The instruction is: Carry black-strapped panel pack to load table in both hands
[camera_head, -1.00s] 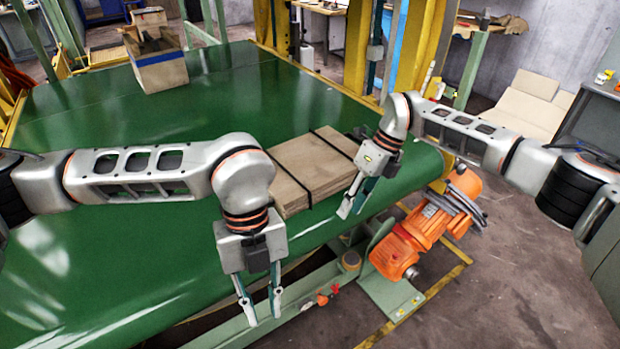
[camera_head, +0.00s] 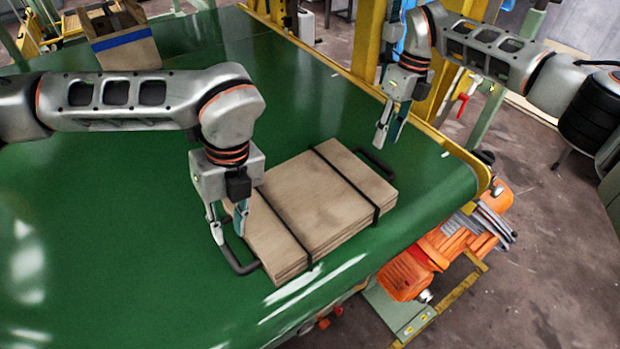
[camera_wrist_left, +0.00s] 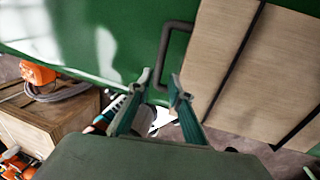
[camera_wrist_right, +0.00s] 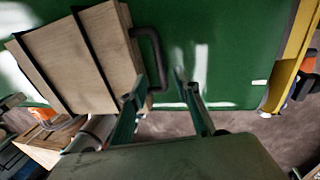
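The panel pack (camera_head: 318,205) is a flat stack of pale wooden panels with two black straps. It lies on the green belt near its edge, with a dark handle at each end. My left gripper (camera_head: 229,222) is open above the left handle (camera_head: 238,262), apart from it as far as I can tell. The left wrist view shows the pack (camera_wrist_left: 225,70) to the right of its open fingers. My right gripper (camera_head: 388,128) is open above and just beyond the right handle (camera_head: 378,162). The load table cannot be identified.
The green belt table (camera_head: 110,250) is clear around the pack. A cardboard box with a blue band (camera_head: 125,45) stands at its far left. A yellow post (camera_head: 368,40) rises behind the right gripper. An orange motor (camera_head: 425,262) sits below the belt's right edge.

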